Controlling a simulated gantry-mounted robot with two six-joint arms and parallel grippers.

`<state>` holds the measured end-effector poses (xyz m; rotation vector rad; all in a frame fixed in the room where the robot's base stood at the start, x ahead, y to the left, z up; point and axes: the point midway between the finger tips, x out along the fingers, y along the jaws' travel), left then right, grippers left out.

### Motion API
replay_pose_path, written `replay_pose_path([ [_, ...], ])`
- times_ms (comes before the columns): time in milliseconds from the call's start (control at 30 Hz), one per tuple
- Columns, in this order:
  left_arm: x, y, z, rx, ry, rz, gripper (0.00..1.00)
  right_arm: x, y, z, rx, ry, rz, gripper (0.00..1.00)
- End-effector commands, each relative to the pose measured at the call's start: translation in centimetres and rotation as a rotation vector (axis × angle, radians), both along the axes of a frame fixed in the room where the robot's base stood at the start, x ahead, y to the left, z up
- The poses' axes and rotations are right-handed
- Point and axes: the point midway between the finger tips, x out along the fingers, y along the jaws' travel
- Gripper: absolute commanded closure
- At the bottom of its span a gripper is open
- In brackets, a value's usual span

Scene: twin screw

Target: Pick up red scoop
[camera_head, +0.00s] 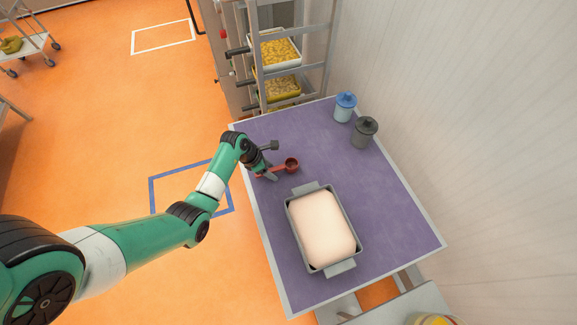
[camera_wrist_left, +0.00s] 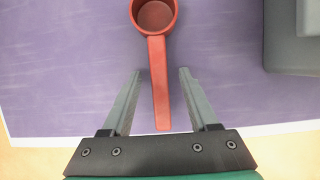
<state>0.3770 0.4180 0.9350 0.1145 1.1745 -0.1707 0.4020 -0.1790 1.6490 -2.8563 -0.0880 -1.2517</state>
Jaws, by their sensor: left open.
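The red scoop (camera_head: 290,165) lies on the purple table top near its left edge in the head view. In the left wrist view the red scoop (camera_wrist_left: 157,62) has its round cup at the top and its handle pointing down toward my gripper. My left gripper (camera_head: 268,175) is at the handle end. In the left wrist view its two fingers (camera_wrist_left: 160,76) are open, one on each side of the handle, with visible gaps. My right gripper is not in view.
A blue lidded jar (camera_head: 344,108) and a dark lidded jar (camera_head: 364,132) stand at the back of the table (camera_head: 390,215). A rack with yellow-filled trays (camera_head: 276,50) stands behind. The table's right side is clear.

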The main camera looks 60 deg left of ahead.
Motion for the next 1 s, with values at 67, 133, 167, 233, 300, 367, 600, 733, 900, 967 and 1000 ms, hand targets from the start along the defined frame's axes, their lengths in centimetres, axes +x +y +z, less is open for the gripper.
replay_pose_path([
  [67, 0.0, 0.0, 0.0, 0.000, 0.000, 0.000, 0.40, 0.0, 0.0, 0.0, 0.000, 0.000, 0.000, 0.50],
  [133, 0.0, 0.0, 0.0, 0.000, 0.000, 0.000, 0.47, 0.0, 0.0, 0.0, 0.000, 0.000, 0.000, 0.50],
  [167, 0.0, 0.0, 0.0, 0.000, 0.000, 0.000, 0.53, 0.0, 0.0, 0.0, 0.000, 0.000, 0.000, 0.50],
  [233, 0.0, 0.0, 0.0, 0.000, 0.000, 0.000, 0.65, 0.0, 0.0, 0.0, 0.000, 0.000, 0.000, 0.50],
  [300, 0.0, 0.0, 0.0, 0.000, 0.000, 0.000, 0.78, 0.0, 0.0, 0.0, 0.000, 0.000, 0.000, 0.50],
  [367, 0.0, 0.0, 0.0, 0.000, 0.000, 0.000, 0.89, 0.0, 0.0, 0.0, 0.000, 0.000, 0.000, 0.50],
  [600, 0.0, 0.0, 0.0, 0.000, 0.000, 0.000, 1.00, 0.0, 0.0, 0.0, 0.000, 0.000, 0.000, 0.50],
  [733, 0.0, 0.0, 0.0, 0.000, 0.000, 0.000, 1.00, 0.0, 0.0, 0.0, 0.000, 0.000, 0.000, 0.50],
  [900, 0.0, 0.0, 0.2, 0.001, -0.001, 0.000, 1.00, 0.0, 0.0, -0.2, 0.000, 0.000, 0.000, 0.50],
  [967, 0.1, 0.0, 0.6, 0.002, -0.002, 0.000, 1.00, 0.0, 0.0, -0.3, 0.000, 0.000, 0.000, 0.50],
  [1000, 0.1, 0.0, 1.4, 0.002, -0.002, 0.000, 1.00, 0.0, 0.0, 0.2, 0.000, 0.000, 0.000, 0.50],
])
